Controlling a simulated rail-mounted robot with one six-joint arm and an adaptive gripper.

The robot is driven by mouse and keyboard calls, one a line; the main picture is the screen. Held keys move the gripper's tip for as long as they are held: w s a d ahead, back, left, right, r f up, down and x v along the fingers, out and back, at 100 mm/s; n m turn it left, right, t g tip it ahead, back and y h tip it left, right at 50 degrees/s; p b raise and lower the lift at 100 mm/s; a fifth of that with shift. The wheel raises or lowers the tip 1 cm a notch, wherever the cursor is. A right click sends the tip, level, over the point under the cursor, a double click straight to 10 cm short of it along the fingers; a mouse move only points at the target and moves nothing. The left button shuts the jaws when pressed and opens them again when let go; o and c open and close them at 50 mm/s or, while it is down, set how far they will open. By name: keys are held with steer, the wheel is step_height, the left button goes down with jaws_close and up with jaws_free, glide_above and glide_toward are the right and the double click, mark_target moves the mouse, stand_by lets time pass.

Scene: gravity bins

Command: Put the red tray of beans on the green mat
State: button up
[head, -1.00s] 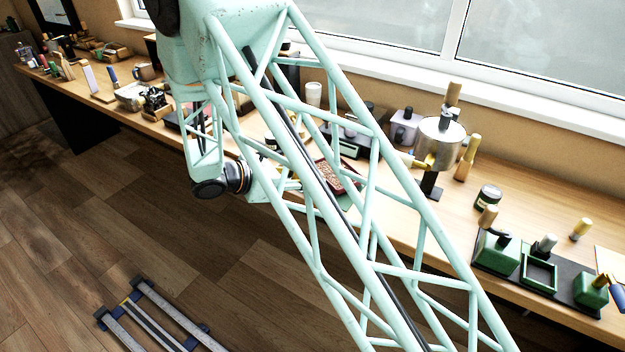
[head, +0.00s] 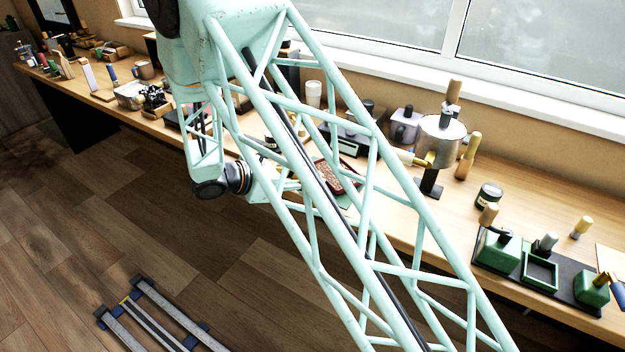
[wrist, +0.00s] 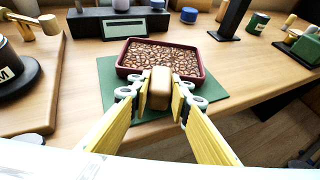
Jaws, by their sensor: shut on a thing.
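The red tray of beans (wrist: 196,76) is full of brown beans, and its tan handle (wrist: 161,85) faces me in the wrist view. My gripper (wrist: 160,97) is shut on this handle, one finger on each side. The tray looks level and overlaps the green mat (wrist: 113,92); I cannot tell whether it touches the mat. The mat shows in front and at both sides of the tray.
A dark scale-like device (wrist: 124,27) stands behind the tray. A wooden board with a black round object (wrist: 14,80) is on the left. A black stand (wrist: 233,18) and a dark jar (wrist: 258,23) are on the right. The bench front edge is near on the right.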

steer(key=o, duration=1.2)
steer(key=shift+c, duration=0.2)
steer(key=shift+s+a, duration=0.1)
steer(key=v, duration=1.1)
steer(key=shift+s+a, duration=0.2)
steer(key=shift+a, duration=0.1)
steer(key=shift+r, duration=0.15)
